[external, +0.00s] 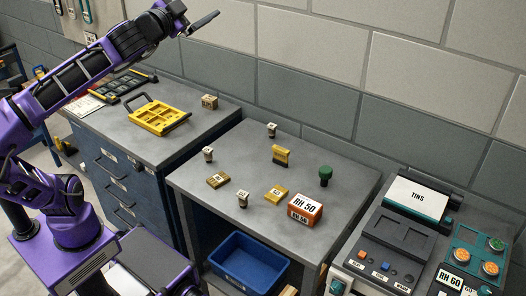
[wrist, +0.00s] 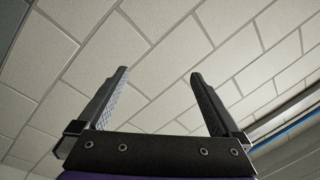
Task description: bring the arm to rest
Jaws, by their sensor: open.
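My purple arm is raised at the upper left of the external view, stretched up and to the right. My gripper (external: 203,23) is high above the workbenches, well clear of everything on them. In the wrist view my gripper (wrist: 158,90) has its two dark fingers wide apart with nothing between them. Nothing is held.
A grey table (external: 215,208) below carries small stamps, yellow blocks, a green-knobbed piece (external: 325,175) and an orange RH 50 box (external: 304,209). A yellow tray (external: 158,116) lies on the left cabinet (external: 130,145). A TINS console (external: 417,199) stands right. The block wall runs behind.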

